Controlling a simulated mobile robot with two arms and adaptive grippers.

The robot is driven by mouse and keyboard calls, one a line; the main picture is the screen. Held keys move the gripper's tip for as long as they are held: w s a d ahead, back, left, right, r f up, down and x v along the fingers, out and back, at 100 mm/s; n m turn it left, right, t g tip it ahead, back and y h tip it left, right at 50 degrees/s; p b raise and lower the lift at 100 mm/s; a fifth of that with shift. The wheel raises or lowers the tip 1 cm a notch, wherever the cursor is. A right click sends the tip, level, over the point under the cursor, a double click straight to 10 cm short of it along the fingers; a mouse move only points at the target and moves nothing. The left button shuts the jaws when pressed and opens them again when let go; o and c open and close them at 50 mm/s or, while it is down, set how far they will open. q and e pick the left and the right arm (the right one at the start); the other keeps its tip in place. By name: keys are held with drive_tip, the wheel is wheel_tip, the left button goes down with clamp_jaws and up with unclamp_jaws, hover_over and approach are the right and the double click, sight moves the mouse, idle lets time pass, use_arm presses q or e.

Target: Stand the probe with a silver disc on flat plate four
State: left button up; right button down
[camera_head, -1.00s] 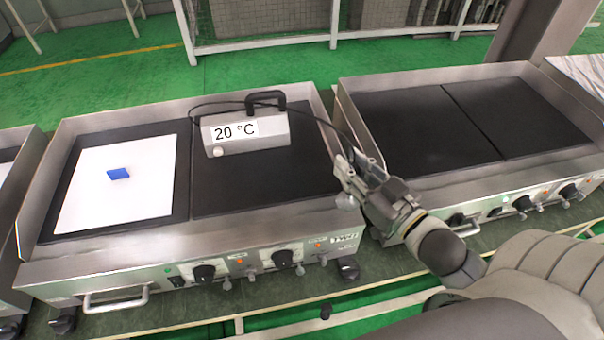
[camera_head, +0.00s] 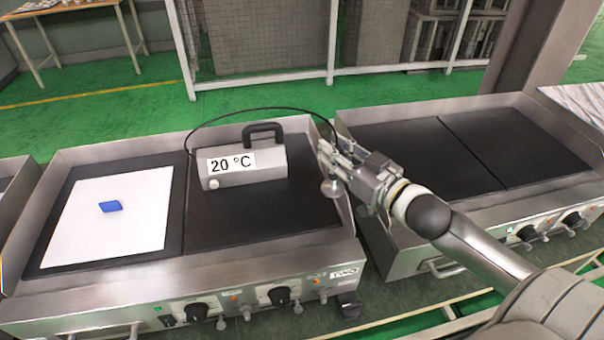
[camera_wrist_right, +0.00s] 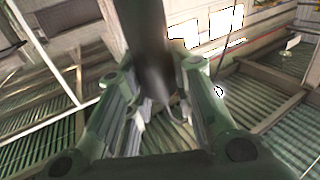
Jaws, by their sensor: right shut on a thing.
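My right gripper (camera_head: 328,160) is shut on the probe, above the gap between the two griddles. A silver disc (camera_head: 333,188) shows just below the gripper. A thin black cable runs from near the gripper to the meter box (camera_head: 244,168), which reads 20 °C. In the right wrist view a dark round shaft (camera_wrist_right: 150,50) stands between the fingers (camera_wrist_right: 160,115). The right griddle has a left dark plate (camera_head: 415,155) and a right dark plate (camera_head: 515,145). No plate numbers are readable. My left gripper is out of view.
The left griddle's right plate (camera_head: 265,215) carries the meter box. Its left plate holds a white sheet (camera_head: 115,225) with a small blue block (camera_head: 110,206). Raised metal walls edge both griddles. Both right griddle plates are clear.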

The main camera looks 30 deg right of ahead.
sight(334, 197)
drive_tip(key=w+a+f, duration=0.3)
drive_tip(key=w+f, duration=0.4)
drive_tip(key=f, duration=0.3)
drive_tip(key=shift+w+a+f, duration=0.25)
drive_tip(key=shift+w+a, duration=0.05)
drive_tip(key=shift+w, duration=0.05)
drive_tip(key=c, duration=1.3)
unclamp_jaws()
drive_tip(key=shift+f, duration=0.1)
drive_tip(key=shift+o, duration=0.2)
drive_tip(key=shift+s, duration=0.1)
drive_tip(key=b+v, duration=0.1)
drive_tip(key=v, duration=1.1)
